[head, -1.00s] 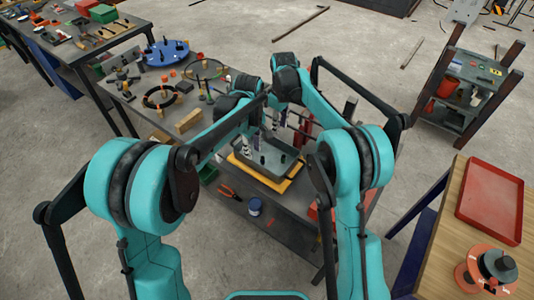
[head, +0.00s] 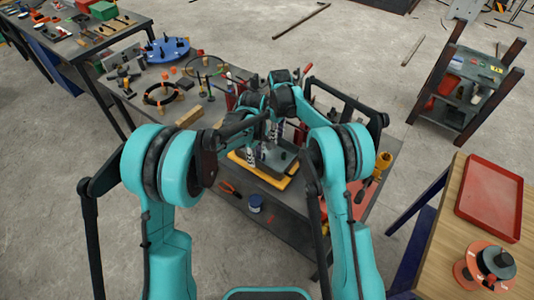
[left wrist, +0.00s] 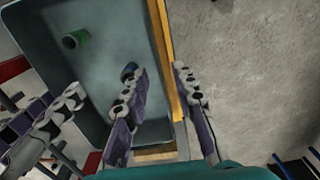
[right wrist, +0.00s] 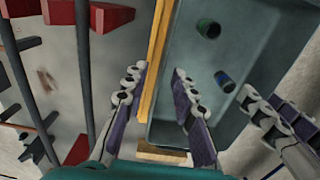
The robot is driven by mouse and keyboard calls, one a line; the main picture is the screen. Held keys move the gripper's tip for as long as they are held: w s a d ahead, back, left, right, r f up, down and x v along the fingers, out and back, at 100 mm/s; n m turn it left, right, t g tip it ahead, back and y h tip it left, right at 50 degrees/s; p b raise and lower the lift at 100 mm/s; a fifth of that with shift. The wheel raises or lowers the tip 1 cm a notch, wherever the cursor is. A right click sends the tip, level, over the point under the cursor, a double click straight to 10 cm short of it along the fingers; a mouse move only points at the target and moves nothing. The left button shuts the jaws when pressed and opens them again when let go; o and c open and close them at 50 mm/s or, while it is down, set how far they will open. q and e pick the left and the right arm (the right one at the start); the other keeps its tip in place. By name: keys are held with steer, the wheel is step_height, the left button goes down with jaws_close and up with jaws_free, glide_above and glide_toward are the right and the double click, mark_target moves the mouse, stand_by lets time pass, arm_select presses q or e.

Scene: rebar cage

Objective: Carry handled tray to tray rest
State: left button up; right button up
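A grey-green tray (head: 272,171) stands on the dark workbench in the head view, with a yellow board (head: 276,182) showing along its edges. The tray also shows in the left wrist view (left wrist: 105,70) and the right wrist view (right wrist: 200,60), holding small green and blue cylinders. My left gripper (head: 252,158) and right gripper (head: 277,133) are over the tray at different edges. In both wrist views the fingers are apart, with the tray's edge, the yellow strip and a wooden piece between or beyond them. Contact is not clear. I cannot pick out a separate tray rest.
Pliers (head: 230,189) and a blue jar (head: 255,203) sit on the bench front. Wooden blocks (head: 189,116) and a black ring (head: 160,94) lie at its left. A red tray (head: 490,197) is on a wooden table at right. A shelf cart (head: 468,88) stands behind it.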

arm_select(q)
steer(key=shift+f, duration=0.7)
arm_select(e)
steer(key=shift+f, duration=0.7)
arm_select(q)
jaws_close()
arm_select(e)
jaws_close()
